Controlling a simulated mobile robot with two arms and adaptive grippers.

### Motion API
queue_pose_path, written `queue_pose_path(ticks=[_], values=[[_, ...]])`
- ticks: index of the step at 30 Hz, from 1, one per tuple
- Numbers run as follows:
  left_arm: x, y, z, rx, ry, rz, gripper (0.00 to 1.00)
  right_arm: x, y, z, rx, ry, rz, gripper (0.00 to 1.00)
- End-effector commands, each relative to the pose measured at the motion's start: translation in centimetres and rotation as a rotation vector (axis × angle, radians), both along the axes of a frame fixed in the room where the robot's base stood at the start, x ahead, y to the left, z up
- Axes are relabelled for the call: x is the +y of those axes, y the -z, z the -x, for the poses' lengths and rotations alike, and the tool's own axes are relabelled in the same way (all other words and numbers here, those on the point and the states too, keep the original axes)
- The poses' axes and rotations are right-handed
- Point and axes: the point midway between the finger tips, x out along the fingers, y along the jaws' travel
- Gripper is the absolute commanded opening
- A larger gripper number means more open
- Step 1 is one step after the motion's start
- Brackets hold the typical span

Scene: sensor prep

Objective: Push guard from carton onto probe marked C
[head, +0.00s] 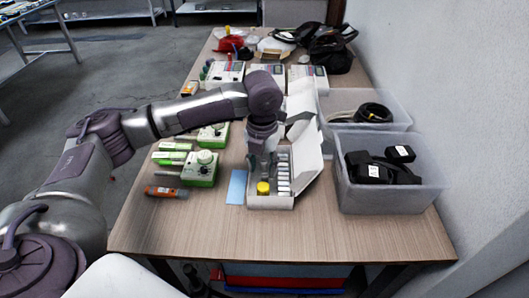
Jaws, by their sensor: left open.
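The open white carton (270,202) stands near the front middle of the table with its lid raised to the right. Inside are a yellow piece (263,187) at the front left and a row of small whitish pieces (283,178) on the right; I cannot tell which are guards. My left gripper (263,170) points down over the carton's left part, open; its fingertips are hard to make out. Pen-like probes lie at the left: an orange and grey one (167,192) in front and green and white ones (169,157) behind. No letter C is readable. My right gripper is not in view.
Green and white meters (200,169) stand left of the carton, beside a light blue sheet (237,187). Grey bins (390,198) with dark devices and cable stand at the right. More meters, bags and a red item fill the back. The front table strip is clear.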

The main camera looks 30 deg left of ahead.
Motion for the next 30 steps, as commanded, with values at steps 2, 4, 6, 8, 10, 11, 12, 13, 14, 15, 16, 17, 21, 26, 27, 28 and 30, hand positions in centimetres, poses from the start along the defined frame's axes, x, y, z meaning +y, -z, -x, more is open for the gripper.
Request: queue_pose_path(ticks=[2,4,6,8,10,11,12,13,14,15,16,17,21,26,27,28,30], values=[[0.0,1.9,0.1,0.004,0.001,-0.001,0.44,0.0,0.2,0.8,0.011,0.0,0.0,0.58],[0.0,3.3,0.1,0.004,0.0,-0.001,0.44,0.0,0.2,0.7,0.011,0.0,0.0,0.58],[0.0,4.6,0.1,0.003,0.001,-0.002,0.44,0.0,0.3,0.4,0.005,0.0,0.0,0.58],[0.0,5.7,0.1,0.002,0.001,-0.001,0.44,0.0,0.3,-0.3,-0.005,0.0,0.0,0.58],[0.0,6.8,0.1,0.002,0.0,-0.001,0.44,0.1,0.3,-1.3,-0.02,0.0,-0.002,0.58],[0.0,7.2,0.1,0.002,0.0,-0.001,0.44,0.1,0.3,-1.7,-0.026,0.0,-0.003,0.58],[0.0,7.7,0.0,0.001,0.0,-0.001,0.44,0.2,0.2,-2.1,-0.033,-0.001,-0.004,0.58],[0.0,8.1,0.0,0.001,0.0,-0.001,0.44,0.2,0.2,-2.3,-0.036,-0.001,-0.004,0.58],[0.0,8.4,0.0,0.0,0.0,0.0,0.44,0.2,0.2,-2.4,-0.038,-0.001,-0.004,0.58],[0.0,8.7,0.0,0.001,0.0,-0.001,0.44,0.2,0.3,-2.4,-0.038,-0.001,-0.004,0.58],[0.0,8.9,0.0,0.001,0.0,-0.001,0.44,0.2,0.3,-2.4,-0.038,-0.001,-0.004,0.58],[0.0,9.1,0.0,0.001,0.0,-0.001,0.44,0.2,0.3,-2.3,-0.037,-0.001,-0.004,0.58],[0.0,9.5,0.0,-0.001,0.0,0.0,0.44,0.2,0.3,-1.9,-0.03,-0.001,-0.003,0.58],[0.0,9.5,0.0,-0.001,0.001,0.0,0.44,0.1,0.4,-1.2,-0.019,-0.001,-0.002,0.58],[0.0,9.5,0.0,-0.001,0.001,0.0,0.44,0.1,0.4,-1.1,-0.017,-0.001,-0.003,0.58],[0.0,9.5,0.0,-0.001,0.001,0.0,0.42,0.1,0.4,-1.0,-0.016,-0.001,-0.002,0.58],[0.0,9.5,0.0,-0.001,0.001,0.0,0.3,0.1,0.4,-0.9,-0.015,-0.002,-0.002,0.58]])
